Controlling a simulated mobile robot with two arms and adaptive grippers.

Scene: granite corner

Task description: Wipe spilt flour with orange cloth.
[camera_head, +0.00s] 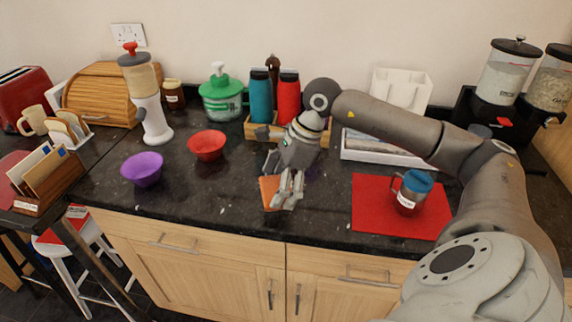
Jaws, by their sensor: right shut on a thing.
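The orange cloth (269,191) is in the fingers of my right gripper (284,190), at the middle of the dark granite worktop (230,213) near its front edge. The gripper points down and is shut on the cloth. Part of the cloth is hidden behind the fingers. I cannot tell whether the cloth touches the worktop. Pale specks show on the worktop to the left, but I cannot make out a clear patch of flour. My left gripper does not show.
A red bowl (207,146) and a purple bowl (143,169) stand to the left. A red mat (370,205) with a blue-lidded mug (411,190) lies to the right. Bottles (261,97), a white tray (376,150) and a green-lidded container (221,97) stand behind. The front strip left of my gripper is clear.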

